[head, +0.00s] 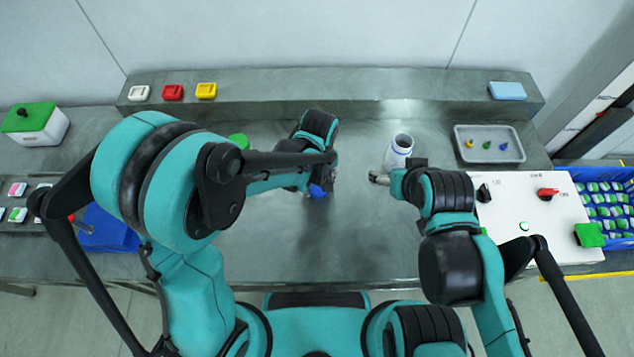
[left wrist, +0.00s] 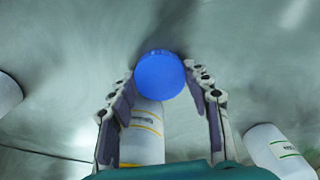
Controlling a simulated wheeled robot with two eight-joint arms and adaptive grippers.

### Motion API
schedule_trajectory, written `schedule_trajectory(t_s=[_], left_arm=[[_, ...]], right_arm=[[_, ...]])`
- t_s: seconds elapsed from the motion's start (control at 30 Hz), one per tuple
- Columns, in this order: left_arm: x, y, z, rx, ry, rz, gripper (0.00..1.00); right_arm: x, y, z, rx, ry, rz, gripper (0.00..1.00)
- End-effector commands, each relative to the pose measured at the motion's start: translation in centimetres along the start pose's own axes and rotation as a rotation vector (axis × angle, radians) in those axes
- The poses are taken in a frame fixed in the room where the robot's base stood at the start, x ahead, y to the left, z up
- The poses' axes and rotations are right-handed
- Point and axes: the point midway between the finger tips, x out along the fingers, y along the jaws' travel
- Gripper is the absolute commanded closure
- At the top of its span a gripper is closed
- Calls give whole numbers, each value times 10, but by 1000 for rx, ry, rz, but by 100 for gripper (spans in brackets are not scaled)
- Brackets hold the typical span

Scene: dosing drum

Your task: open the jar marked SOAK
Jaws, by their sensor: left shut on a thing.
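My left gripper (head: 318,188) is shut on a blue lid (left wrist: 160,75); the lid also shows in the head view (head: 318,191). In the left wrist view, a white jar with a yellow band (left wrist: 142,137) shows behind the lid, which hides its top end; I cannot tell whether they touch. A white jar (head: 398,149) with an open top and a bluish mark stands right of centre in the head view. My right gripper (head: 378,179) is just in front of it; its jaw state is unclear. I cannot read SOAK on any jar.
A jar with a green band (left wrist: 283,153) is at the wrist view's right. A green lid (head: 239,141) shows behind my left arm. A grey tray (head: 463,131) and a white control panel (head: 515,215) are at the right. The table's front middle is clear.

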Motion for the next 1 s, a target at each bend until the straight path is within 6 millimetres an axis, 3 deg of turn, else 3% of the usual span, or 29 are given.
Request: schedule_trajectory(t_s=[0.1, 0.13, 0.2, 0.63, 1.0], left_arm=[[4, 0, 0, 0, 0, 0, 92], [4, 0, 0, 0, 0, 0, 49], [3, 0, 0, 0, 0, 0, 31], [-6, 0, 0, 0, 0, 0, 31], [-85, 0, 0, 0, 0, 0, 31]], right_arm=[[4, 0, 2, 0, 0, 0, 26], [4, 0, 3, 0, 0, 0, 26], [3, 0, 2, 0, 0, 0, 26], [-3, 0, -2, 0, 0, 0, 26], [-24, 0, -17, 0, 0, 0, 26]])
